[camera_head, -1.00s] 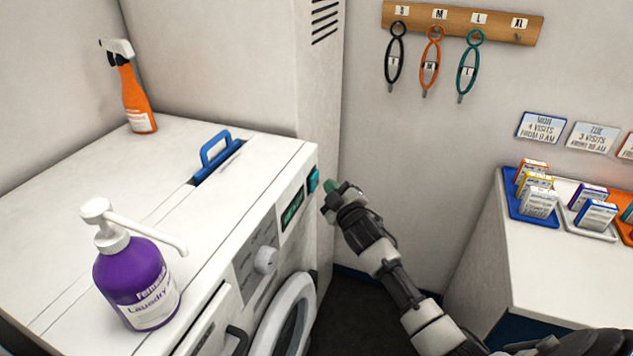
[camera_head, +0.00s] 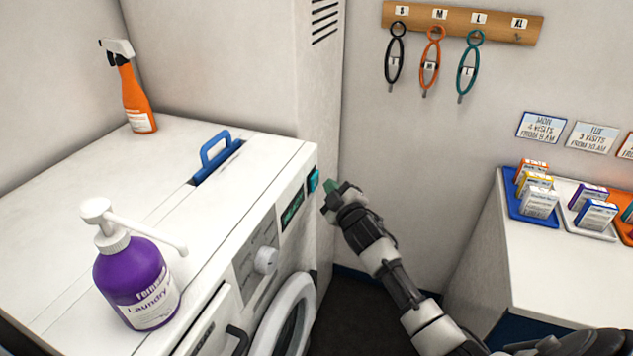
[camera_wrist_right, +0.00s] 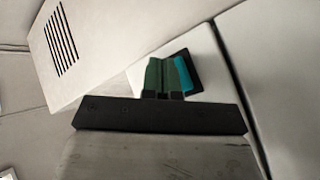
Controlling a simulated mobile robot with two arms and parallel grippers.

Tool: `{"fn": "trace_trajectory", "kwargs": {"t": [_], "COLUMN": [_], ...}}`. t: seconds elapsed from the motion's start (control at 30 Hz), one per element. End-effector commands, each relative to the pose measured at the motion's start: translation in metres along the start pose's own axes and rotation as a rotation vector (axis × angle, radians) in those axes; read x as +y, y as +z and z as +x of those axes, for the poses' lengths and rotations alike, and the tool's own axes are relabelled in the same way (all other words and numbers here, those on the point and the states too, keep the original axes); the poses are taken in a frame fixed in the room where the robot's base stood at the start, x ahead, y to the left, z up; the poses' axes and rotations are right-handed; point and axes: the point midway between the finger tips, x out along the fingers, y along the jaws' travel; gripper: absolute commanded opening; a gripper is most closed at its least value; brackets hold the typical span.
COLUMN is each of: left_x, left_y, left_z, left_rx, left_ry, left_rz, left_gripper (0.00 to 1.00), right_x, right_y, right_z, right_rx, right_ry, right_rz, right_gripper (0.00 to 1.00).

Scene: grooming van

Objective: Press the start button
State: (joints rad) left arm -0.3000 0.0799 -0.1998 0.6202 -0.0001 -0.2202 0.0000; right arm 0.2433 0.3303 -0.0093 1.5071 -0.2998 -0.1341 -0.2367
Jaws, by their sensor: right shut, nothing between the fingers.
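The start button is a teal square (camera_head: 313,181) at the right end of the washing machine's front panel, beside the small green display (camera_head: 292,209). My right gripper (camera_head: 329,186) is just to the right of the button, with its green-tipped fingers pointing at it. A narrow gap shows between them in the head view. In the right wrist view the shut fingers (camera_wrist_right: 167,76) stand in front of the teal button (camera_wrist_right: 186,70) and hide part of it; contact cannot be told there. The gripper holds nothing. My left gripper is out of view.
The white washing machine (camera_head: 100,185) carries a purple laundry pump bottle (camera_head: 135,280), an orange spray bottle (camera_head: 136,95) and a blue handle (camera_head: 215,150). A counter (camera_head: 560,270) with small boxes in trays stands at right. Loops hang from a wooden rack (camera_head: 460,20).

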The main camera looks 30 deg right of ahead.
Motion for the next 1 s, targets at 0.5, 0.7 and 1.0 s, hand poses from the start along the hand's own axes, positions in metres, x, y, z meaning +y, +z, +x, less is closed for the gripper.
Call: {"fn": "trace_trajectory", "kwargs": {"t": [0.5, 0.7, 1.0], "left_x": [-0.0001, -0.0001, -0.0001], "left_y": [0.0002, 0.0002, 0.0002], "left_z": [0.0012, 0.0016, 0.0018], "left_rx": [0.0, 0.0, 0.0], "left_ry": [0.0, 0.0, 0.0], "left_rz": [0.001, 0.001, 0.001], "left_gripper": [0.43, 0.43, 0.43], "right_x": [-0.0023, -0.0043, -0.0044], "right_y": [-0.0029, -0.0047, -0.0048], "right_z": [0.0035, 0.006, 0.0061], "right_rx": [0.001, 0.0, 0.0], "right_ry": [0.001, 0.0, 0.0], "right_rz": [0.001, 0.0, 0.0], "right_gripper": [0.0, 0.0, 0.0]}}
